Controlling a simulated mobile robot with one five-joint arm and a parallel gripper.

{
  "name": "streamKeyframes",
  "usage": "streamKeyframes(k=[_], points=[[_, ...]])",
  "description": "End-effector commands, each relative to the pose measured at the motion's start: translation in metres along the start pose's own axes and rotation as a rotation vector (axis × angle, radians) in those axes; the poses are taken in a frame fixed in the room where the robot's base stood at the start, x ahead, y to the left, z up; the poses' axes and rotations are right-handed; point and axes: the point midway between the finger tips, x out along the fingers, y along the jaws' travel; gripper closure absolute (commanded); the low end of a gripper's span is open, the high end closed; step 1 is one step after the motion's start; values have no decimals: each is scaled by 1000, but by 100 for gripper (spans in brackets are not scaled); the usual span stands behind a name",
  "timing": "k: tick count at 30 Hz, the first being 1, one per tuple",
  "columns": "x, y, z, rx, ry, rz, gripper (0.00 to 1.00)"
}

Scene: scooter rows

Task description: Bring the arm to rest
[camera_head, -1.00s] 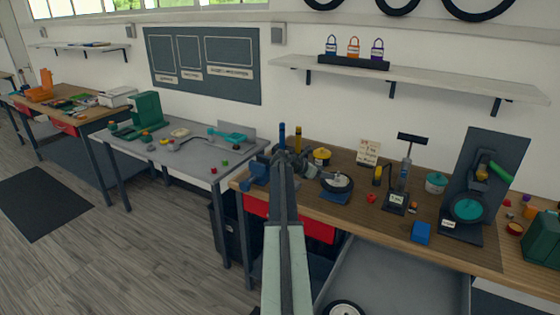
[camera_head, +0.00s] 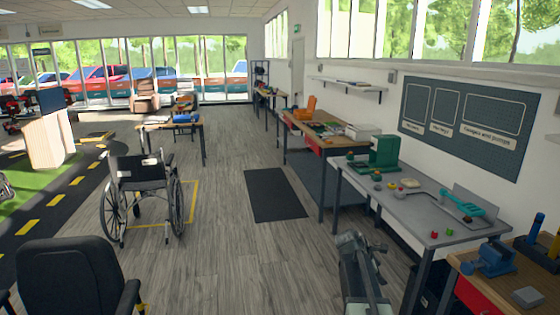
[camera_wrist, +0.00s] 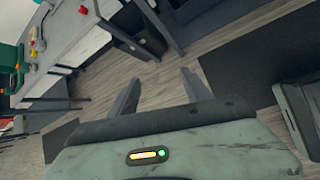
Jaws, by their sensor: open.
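My gripper (camera_wrist: 158,97) shows in the wrist view with its two dark fingers spread apart. Nothing is between them; only grey floor shows past them. In the head view my arm is at the bottom, right of the middle, drawn in over the floor. It is left of the grey workbench (camera_head: 422,212) and apart from it. The fingertips cannot be made out in the head view.
A wheelchair (camera_head: 145,185) stands on the floor at left, with a black office chair (camera_head: 68,280) in front of it. A dark mat (camera_head: 272,194) lies mid-floor. A wooden bench with a blue vise (camera_head: 488,259) is at lower right. Floor between wheelchair and benches is clear.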

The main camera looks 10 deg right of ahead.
Motion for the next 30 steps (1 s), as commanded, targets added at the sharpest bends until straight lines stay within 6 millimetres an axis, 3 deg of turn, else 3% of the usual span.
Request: streamKeyframes(k=[1,3,5,6,9,12,15,20,27,30], points=[[-25,-15,-38,48,59,1,43],[-55,-36,-87,151,149,-22,43],[-81,-59,-127,256,227,-64,43],[-98,-77,-151,336,277,-105,43],[-140,-135,-199,605,381,-277,43],[-161,-179,-216,919,403,-495,43],[-173,-194,-227,1133,367,-641,43],[-175,-196,-227,1292,304,-703,43],[-174,-195,-227,1306,300,-704,43],[-174,-195,-227,1306,300,-703,64]])
